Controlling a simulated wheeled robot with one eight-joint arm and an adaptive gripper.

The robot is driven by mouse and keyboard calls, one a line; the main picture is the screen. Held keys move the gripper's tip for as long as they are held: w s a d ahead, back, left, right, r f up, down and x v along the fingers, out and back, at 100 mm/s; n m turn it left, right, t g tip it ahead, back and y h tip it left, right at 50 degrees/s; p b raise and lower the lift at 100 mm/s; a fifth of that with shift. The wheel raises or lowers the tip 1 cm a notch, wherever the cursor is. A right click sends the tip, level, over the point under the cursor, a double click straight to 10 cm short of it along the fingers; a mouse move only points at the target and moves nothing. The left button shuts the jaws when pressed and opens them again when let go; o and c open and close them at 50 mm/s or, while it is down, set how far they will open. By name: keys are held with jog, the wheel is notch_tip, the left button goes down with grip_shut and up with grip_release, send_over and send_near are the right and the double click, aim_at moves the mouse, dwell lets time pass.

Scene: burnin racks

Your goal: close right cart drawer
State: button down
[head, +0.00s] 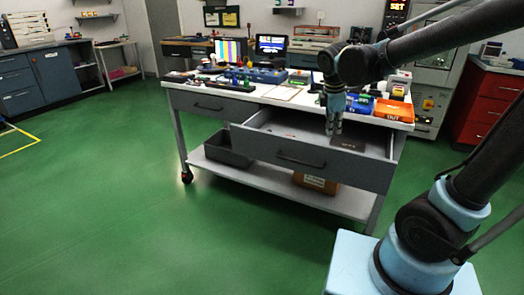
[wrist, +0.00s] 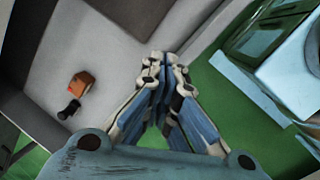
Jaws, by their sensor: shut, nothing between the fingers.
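The right cart drawer (head: 312,157) is pulled well out from under the worktop, with its grey front and dark handle (head: 301,161) facing the open floor. My gripper (head: 333,131) is shut and empty, pointing down over the drawer's right part, close to its front panel in the picture. In the wrist view my fingertips (wrist: 166,62) are together near a grey panel edge (wrist: 195,32), with green floor beyond. Whether they touch the panel cannot be told. A light grey surface (wrist: 105,50), apparently the drawer's inside, holds a small brown block (wrist: 82,85) and a black item (wrist: 69,110).
The left cart drawer (head: 207,106) is shut. The worktop carries blue bins (head: 360,104), an orange tray (head: 394,110) and electronics. A grey bin (head: 226,150) and cardboard box (head: 314,183) stand on the lower shelf (head: 255,176). Green floor (head: 130,220) in front is clear.

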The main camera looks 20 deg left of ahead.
aim_at(261, 149)
jog(key=s+a+f+n+t, duration=0.1)
jog(key=s+a+n, duration=0.3)
jog(key=a, duration=0.5)
jog(key=s+a+f+n, duration=0.1)
jog(key=s+a+n, duration=0.25)
jog(key=a, duration=0.45)
jog(key=s+a+f+n+t, duration=0.15)
jog(key=s+a+n, duration=0.3)
jog(key=a, duration=0.45)
jog(key=shift+g, duration=0.45)
jog(key=w+f, duration=0.2)
jog(key=f, duration=0.1)
jog(key=w+f, duration=0.5)
jog(key=f, duration=0.1)
jog(key=shift+w+d+f, duration=0.1)
jog(key=shift+w+d, duration=0.15)
jog(key=shift+w+n, duration=0.3)
jog(key=shift+w, duration=0.15)
jog(key=shift+w, duration=0.1)
